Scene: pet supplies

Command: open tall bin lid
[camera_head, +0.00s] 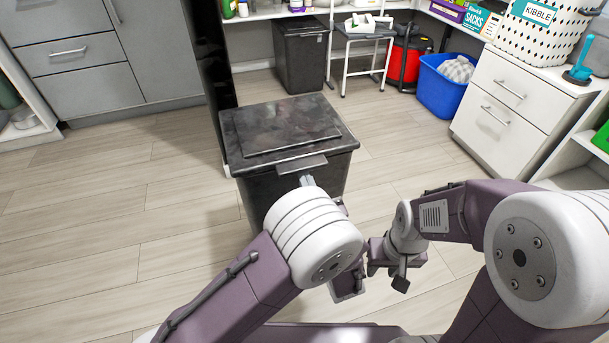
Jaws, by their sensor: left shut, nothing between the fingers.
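The tall bin (330,180) is dark grey and stands on the floor in front of me, with its lid (285,125) down flat on top. A lip (301,165) juts from the lid's near edge. My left gripper (307,180) is shut and empty, its tip just under or against that lip; I cannot tell whether it touches. My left wrist hides the lower front of the bin. My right gripper (375,281) is at the lower middle, apart from the bin, with its fingers spread and nothing seen between them.
A second dark bin (301,55), a small metal-framed stand (358,40) and a blue tub (447,85) are at the back. White drawers (508,112) stand at right and grey cabinets (88,72) at left. The wooden floor around the tall bin is mostly clear.

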